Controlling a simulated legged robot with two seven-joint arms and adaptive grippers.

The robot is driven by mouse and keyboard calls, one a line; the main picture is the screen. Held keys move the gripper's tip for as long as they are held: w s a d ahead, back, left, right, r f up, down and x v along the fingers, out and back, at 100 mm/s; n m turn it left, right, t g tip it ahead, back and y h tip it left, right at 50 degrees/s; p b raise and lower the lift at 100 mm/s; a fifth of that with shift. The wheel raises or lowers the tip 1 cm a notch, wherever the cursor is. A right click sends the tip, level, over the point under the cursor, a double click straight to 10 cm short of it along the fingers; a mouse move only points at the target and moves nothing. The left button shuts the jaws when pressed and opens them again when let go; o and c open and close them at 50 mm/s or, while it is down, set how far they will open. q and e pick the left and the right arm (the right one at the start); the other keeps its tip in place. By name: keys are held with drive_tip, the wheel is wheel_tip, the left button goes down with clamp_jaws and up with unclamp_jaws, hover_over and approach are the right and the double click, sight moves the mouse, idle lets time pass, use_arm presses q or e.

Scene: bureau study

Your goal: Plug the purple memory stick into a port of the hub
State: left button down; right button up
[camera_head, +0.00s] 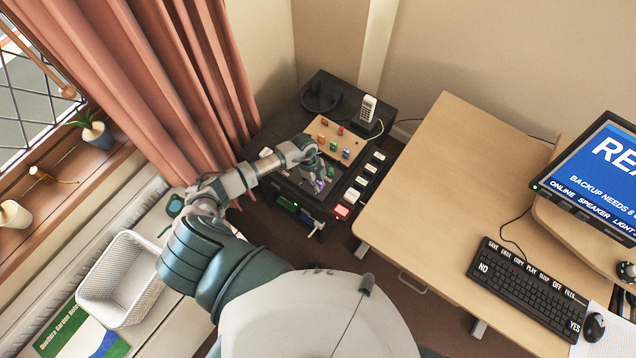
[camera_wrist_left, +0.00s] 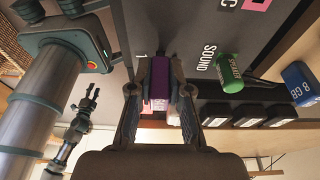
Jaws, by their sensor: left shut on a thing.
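My left gripper (camera_head: 318,178) is over the dark unit at the back, near its front part. In the left wrist view, my left gripper (camera_wrist_left: 160,105) is shut on the purple memory stick (camera_wrist_left: 159,80), one finger on each side. The stick also shows as a small purple patch in the head view (camera_head: 319,185). Its far end is close to a dark grey labelled panel (camera_wrist_left: 180,25), which looks like the hub, beside a mark "1". I cannot tell whether the end is touching or inside a port. My right gripper is not in view.
A green stick marked SPEAKER (camera_wrist_left: 230,72) stands by the SOUND label. A blue 8 GB stick (camera_wrist_left: 300,82) is farther right. A wooden board (camera_head: 335,138) holds several coloured sticks behind the gripper. A phone (camera_head: 367,108) stands behind. The desk (camera_head: 440,190) is to the right.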

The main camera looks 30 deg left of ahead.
use_arm(q)
drive_tip(key=shift+f, duration=0.55)
idle(0.4)
drive_tip(key=c, duration=1)
unclamp_jaws()
